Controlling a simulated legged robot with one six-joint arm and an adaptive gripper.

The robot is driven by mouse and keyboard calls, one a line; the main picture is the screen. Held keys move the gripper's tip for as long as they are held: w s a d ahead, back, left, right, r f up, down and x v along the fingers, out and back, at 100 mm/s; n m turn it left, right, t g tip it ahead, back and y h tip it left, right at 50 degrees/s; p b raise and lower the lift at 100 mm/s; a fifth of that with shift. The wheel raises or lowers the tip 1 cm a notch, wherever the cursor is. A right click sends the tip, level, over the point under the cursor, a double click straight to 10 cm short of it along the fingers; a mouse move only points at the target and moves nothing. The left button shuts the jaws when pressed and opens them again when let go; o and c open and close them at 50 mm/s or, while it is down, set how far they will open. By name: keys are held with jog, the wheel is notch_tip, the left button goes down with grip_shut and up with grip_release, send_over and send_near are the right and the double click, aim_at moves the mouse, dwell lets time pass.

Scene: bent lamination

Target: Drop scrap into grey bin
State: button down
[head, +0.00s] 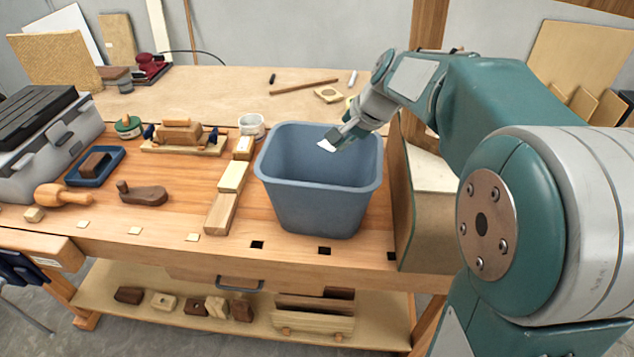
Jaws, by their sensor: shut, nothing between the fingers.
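The grey bin (321,205) is a blue-grey, open-topped tub standing upright on the wooden bench, right of its middle. My gripper (329,144) reaches in from the upper right and is over the bin's opening, with its fingers pointing down and left. It is shut and holds nothing. A small white patch shows at its fingertips, and it looks like part of the fingers. The bin's floor is hidden behind its front wall, so I cannot tell what lies in it. No piece is clearly recognizable as the scrap.
Wooden blocks (222,211) lie close left of the bin, and a white cup (251,125) stands behind them. A wooden panel (404,205) stands close on the right. A mallet (62,197), a plane (142,194) and a grey toolbox (45,135) occupy the left.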

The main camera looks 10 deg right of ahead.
jog(key=shift+a+f, duration=0.1)
jog(key=shift+f, duration=0.15)
jog(key=c, duration=0.7)
grip_release()
jog(key=shift+r, duration=0.1)
jog(key=v, duration=1.1)
jog(key=shift+s+r, duration=0.2)
jog(key=shift+r, duration=0.1)
jog(key=s+a+f+n+h, duration=0.1)
jog(key=s+f+n, duration=0.2)
jog(key=s, duration=0.4)
jog(key=s+a+f+n+h, duration=0.1)
jog(key=s+a+f+n, duration=0.1)
jog(key=s, duration=0.5)
jog(key=s+a+f+n+t+h, duration=0.1)
jog(key=s+a+f+n, duration=0.1)
jog(key=s+f+n, duration=0.3)
jog(key=shift+s+a+f+h, duration=0.1)
jog(key=shift+s+f+h, duration=0.15)
jog(key=shift+s, duration=0.25)
jog(key=shift+s+a+f+h, duration=0.15)
jog(key=shift+s+f, duration=0.1)
jog(key=shift+s, duration=0.3)
